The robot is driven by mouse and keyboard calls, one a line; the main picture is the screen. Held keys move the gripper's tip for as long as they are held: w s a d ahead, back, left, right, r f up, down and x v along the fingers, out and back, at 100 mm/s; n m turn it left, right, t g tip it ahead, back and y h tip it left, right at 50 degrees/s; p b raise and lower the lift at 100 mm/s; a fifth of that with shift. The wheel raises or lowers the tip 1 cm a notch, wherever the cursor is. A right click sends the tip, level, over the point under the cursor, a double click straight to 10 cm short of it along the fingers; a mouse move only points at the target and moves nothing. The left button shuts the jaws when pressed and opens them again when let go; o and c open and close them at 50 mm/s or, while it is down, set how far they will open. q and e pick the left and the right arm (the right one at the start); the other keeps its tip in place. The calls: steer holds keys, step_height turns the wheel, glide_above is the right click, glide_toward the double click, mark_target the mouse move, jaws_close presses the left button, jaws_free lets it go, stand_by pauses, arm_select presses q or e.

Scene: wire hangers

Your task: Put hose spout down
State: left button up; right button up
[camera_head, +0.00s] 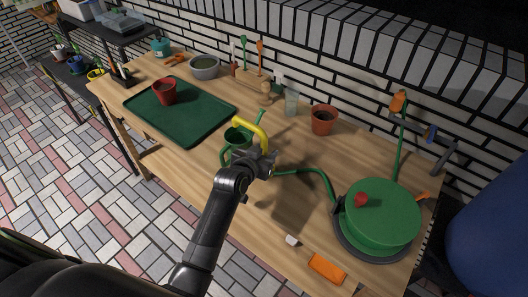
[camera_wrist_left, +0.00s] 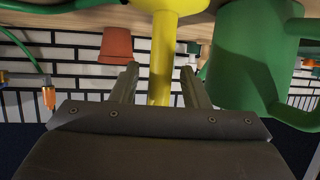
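The yellow hose spout (camera_head: 250,130) arches above the wooden table near its middle, beside a green watering can (camera_head: 237,137). My left gripper (camera_head: 265,163) is at the spout's right end. In the left wrist view, the yellow spout (camera_wrist_left: 161,70) passes between the two fingers (camera_wrist_left: 159,75), with a narrow gap on each side, so the gripper looks open around it. The green can (camera_wrist_left: 245,55) stands close to the right there. A green hose (camera_head: 305,172) runs from near my gripper to the green reel (camera_head: 382,213). My right gripper is out of view.
A green tray (camera_head: 190,115) with a red pot (camera_head: 165,91) lies to the left on the table (camera_head: 290,208). A terracotta pot (camera_head: 323,119) and a glass (camera_head: 291,103) stand behind. An orange item (camera_head: 327,268) lies at the front edge. A brick wall backs the table.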

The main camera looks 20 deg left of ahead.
arm_select(q)
steer(key=shift+r, duration=0.2)
steer(key=v, duration=1.2)
steer(key=shift+f, duration=0.1)
